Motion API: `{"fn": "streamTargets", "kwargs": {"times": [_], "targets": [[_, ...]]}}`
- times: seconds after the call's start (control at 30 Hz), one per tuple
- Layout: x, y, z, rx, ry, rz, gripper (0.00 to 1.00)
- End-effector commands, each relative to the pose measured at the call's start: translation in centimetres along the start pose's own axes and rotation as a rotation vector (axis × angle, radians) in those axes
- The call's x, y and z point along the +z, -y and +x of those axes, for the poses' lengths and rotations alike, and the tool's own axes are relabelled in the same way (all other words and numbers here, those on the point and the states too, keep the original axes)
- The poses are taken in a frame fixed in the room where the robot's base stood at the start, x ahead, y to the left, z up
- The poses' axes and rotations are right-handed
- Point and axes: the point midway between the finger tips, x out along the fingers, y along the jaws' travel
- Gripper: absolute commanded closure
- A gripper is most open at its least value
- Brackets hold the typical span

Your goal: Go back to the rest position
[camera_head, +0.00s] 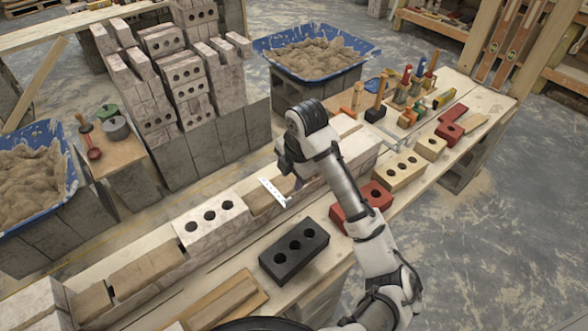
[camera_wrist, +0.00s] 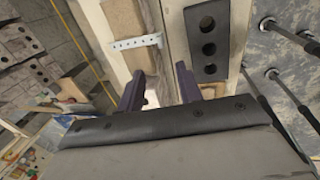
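My gripper (camera_wrist: 161,80) is open in the wrist view, with its two dark fingers apart and nothing visible held between them. In the head view my arm reaches over the row of bricks on the bench, and its fingers are mostly hidden by the wrist. A white perforated metal strip (camera_head: 273,191) lies across the row just left of my gripper. It also shows in the wrist view (camera_wrist: 137,42), beyond the fingertips and apart from them. A black three-hole brick (camera_head: 293,250) lies on the bench in front of the row.
A white three-hole brick (camera_head: 211,222) stands in the row. Tools stand at the bench's far end. Stacked bricks (camera_head: 157,80) and blue mortar tubs (camera_head: 317,52) stand behind. Open floor (camera_head: 490,240) is right.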

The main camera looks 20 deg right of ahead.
Motion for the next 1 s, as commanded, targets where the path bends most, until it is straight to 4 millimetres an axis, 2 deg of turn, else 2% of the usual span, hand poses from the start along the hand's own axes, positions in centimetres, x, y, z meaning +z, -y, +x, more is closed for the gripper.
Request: {"fn": "streamTargets", "kwargs": {"times": [0.03,0.2,0.5,0.57,0.67,0.77,0.9,1.0], "targets": [[0.1,0.0,-0.8,0.001,0.004,-0.001,0.65],[0.1,0.0,-2.1,0.001,0.0,0.0,0.65],[0.0,0.0,-2.4,0.0,-0.001,0.001,0.65],[-0.6,-0.9,-2.3,0.025,0.001,-0.002,0.65],[-2.7,-4.0,-2.3,0.112,0.004,-0.002,0.65],[-6.1,-8.4,-2.7,0.251,-0.005,0.005,0.65],[-12.1,-14.5,-4.4,0.474,-0.057,0.025,0.65],[-16.9,-18.0,-6.2,0.629,-0.124,0.042,0.65]]}}
